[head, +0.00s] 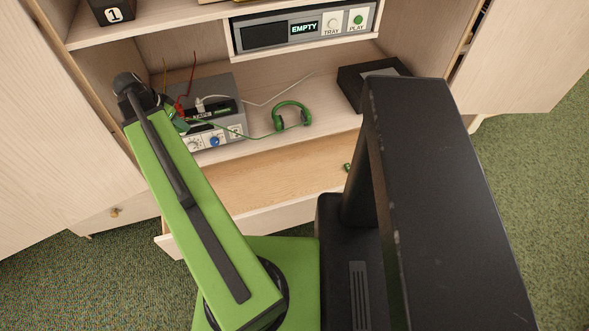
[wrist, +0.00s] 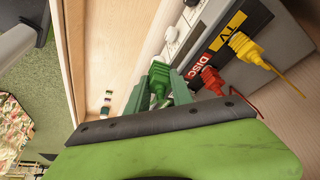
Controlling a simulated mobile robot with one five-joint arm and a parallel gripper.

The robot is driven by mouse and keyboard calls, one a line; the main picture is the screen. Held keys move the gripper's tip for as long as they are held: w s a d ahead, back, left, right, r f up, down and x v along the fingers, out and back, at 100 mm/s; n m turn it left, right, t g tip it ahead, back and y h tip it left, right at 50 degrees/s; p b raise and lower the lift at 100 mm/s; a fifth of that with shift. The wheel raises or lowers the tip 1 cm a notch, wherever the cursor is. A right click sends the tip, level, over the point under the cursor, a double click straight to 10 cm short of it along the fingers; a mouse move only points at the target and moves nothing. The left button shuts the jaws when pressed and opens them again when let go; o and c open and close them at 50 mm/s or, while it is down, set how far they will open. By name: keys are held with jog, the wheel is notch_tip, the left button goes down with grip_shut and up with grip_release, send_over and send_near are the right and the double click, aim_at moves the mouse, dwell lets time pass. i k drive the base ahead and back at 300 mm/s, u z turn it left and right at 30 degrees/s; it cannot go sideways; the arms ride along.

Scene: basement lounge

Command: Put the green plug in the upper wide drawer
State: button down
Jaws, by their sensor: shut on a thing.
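My gripper (wrist: 161,90) is shut on the green plug (wrist: 158,77), which shows between its fingertips in the wrist view. The plug is beside the front of a grey box (wrist: 285,35) with TV and DISC labels; whether it touches the box I cannot tell. In the head view my gripper (head: 180,124) is at that box's front, and my arm partly hides it. A green cord runs from there to green headphones (head: 291,115) on the shelf.
A red plug (wrist: 209,80) and a yellow plug (wrist: 243,48) sit at the grey box near my gripper. A black box (head: 365,78) stands at the shelf's right. Small coloured items (wrist: 105,104) lie in the drawer; most of its floor is free.

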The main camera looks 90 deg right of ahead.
aim_at(294, 190)
jog(key=u, duration=0.3)
jog(key=k, duration=1.3)
jog(key=u, duration=0.3)
jog(key=k, duration=1)
jog(key=z, duration=0.15)
jog(key=i, duration=0.95)
jog(key=u, duration=0.1)
